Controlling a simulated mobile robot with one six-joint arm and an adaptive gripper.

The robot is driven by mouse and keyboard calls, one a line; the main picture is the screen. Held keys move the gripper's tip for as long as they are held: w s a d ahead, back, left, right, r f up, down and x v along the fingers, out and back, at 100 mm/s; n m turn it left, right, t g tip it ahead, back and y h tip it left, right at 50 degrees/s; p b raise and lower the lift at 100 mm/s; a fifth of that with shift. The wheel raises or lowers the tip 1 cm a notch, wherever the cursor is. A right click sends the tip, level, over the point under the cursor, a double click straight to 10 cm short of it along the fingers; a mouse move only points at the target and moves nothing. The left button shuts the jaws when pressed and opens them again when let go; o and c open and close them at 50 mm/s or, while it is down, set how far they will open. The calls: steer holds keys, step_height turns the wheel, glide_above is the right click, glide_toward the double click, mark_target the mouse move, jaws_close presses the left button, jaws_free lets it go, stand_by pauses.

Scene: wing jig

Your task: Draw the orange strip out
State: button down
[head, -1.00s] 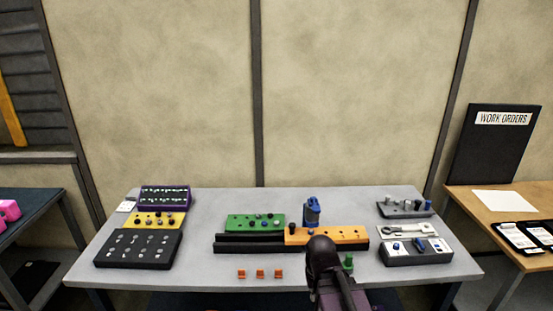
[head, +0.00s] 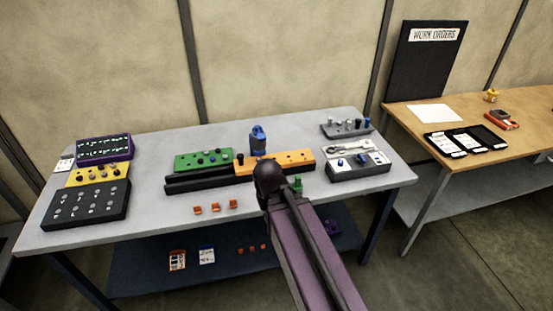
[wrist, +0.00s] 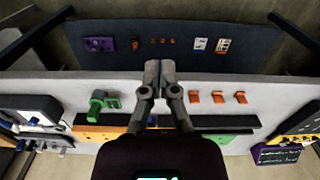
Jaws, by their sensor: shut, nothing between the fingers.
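The orange strip (head: 293,158) lies in the right part of a long black holder (head: 200,184) in the middle of the table, beside the green strip (head: 190,164). My arm hides part of its front side in the head view. In the wrist view the orange strip (wrist: 95,133) shows left of my gripper, partly covered by it. My gripper (wrist: 160,66) is shut and empty, its fingertips seen over the table's front edge. It looks apart from the strip; its height above the table is hard to tell. In the head view my arm hides the fingers.
A blue tool (head: 258,140) stands behind the strip and a green piece (head: 298,184) near its front right. Several orange clips (head: 215,207) lie in front of the holder. A grey block (head: 358,172) stands right, a black block (head: 85,205) left. The table's front middle is mostly clear.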

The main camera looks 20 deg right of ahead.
stand_by(0.4)
steer(key=c, duration=0.8)
jaws_free()
steer(key=shift+w, duration=0.2)
steer(key=o, duration=0.5)
steer(key=shift+w+r+p, duration=0.25)
steer(key=shift+w, duration=0.4)
steer(key=shift+w+r+p, duration=0.2)
steer(key=shift+w, duration=0.4)
step_height(320, 180, up, 9)
steer(key=m+p, duration=0.5)
steer(key=p, duration=0.4)
glide_above(240, 155)
steer(key=shift+f, duration=0.1)
steer(key=shift+f, duration=0.15)
step_height(240, 155, down, 13)
steer(key=b, duration=1.4)
steer(key=shift+f, duration=0.2)
